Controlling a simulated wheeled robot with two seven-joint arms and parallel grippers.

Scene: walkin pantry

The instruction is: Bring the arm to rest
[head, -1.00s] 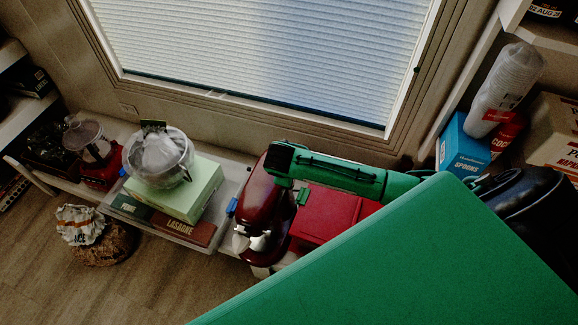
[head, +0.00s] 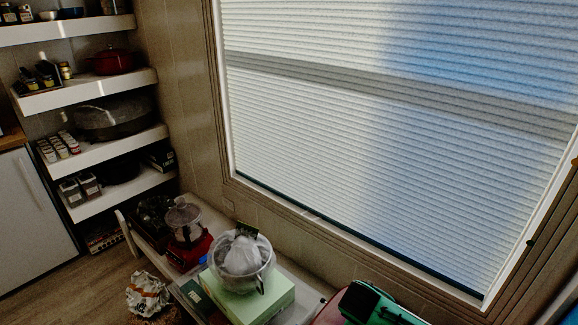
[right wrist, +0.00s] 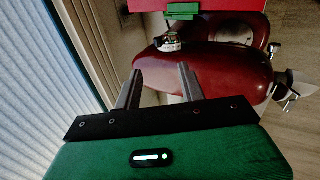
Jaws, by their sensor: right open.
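My right gripper (right wrist: 160,84) is open in the right wrist view, its two grey fingers apart with nothing held between them. Beyond the fingers is a glossy dark red stand mixer (right wrist: 225,68). I cannot tell how far the fingertips are from it. In the head view, part of my green right arm (head: 378,306) shows at the bottom edge, over the mixer's dark red top (head: 330,314). The right fingers are out of the head view. My left gripper is not in view.
A low bench along the window holds a pale green box (head: 262,301) with a clear-lidded bowl (head: 241,262) on it and a red appliance (head: 188,240). White shelves (head: 95,92) stand at left. A crumpled bag (head: 148,292) sits on the floor. A red box (right wrist: 225,5) is beyond the mixer.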

